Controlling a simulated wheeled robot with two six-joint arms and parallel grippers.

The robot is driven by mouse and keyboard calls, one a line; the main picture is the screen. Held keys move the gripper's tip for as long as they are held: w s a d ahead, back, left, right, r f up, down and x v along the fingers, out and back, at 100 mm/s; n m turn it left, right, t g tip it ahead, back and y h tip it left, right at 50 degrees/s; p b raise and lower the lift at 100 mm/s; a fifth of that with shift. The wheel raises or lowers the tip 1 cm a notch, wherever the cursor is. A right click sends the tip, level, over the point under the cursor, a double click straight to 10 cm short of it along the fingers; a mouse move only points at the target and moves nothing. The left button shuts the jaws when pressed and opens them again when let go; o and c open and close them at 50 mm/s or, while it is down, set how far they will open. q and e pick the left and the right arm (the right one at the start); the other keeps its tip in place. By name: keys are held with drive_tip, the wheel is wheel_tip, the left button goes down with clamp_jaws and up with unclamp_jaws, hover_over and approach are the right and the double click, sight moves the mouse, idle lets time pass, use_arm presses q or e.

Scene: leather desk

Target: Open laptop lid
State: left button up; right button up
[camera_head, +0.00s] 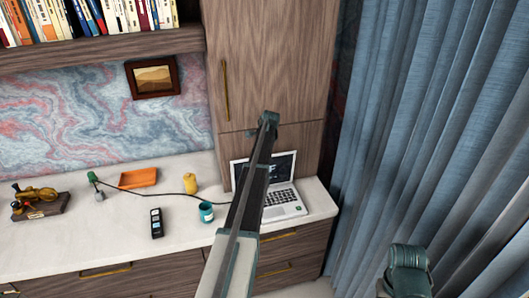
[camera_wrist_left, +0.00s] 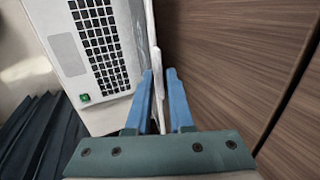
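The laptop (camera_head: 285,204) stands on the counter with its lid (camera_head: 240,174) raised and its dark screen partly showing. My left arm crosses in front and hides part of the laptop; the left gripper's fingertips are hidden in the head view. In the left wrist view the keyboard (camera_wrist_left: 100,45) is at upper left and the pale lid shows nearly edge-on. My left gripper (camera_wrist_left: 160,76) has its blue fingers close together on either side of the lid edge and appears shut on it.
A teal mug (camera_head: 206,212), a yellow object (camera_head: 190,183) and a black phone (camera_head: 156,223) stand left of the laptop. An orange tray (camera_head: 138,178) lies farther left. A tall wooden cabinet (camera_head: 265,60) rises behind the laptop. Blue curtains (camera_head: 430,130) hang at right.

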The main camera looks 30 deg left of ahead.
use_arm(q)
drive_tip(key=p+v, duration=1.2)
drive_tip(key=v, duration=0.1)
drive_tip(key=shift+s+r, duration=0.15)
drive_tip(key=shift+r, duration=0.15)
drive_tip(key=shift+d, duration=0.1)
drive_tip(key=s+d+f+n+h+b, duration=0.1)
drive_tip(key=s+d+f+b, duration=0.25)
drive_tip(key=d, duration=0.65)
drive_tip(key=s+d+f+g+b, duration=0.1)
drive_tip(key=s+d+f+b, duration=0.3)
drive_tip(key=d, duration=0.7)
drive_tip(key=s+d+f+n+h, duration=0.1)
drive_tip(key=s+d+f, duration=0.1)
drive_tip(key=s+d, duration=0.6)
drive_tip(key=s+d+f+n+g+b, duration=0.1)
drive_tip(key=s+d+f+b, duration=0.2)
drive_tip(key=s+d, duration=0.6)
drive_tip(key=s+d+f+n+g+b, duration=0.1)
drive_tip(key=s+d+f+b, duration=0.3)
drive_tip(key=s+d, duration=0.6)
drive_tip(key=s, duration=0.2)
drive_tip(key=shift+s+d, duration=0.3)
drive_tip(key=shift+s, duration=0.05)
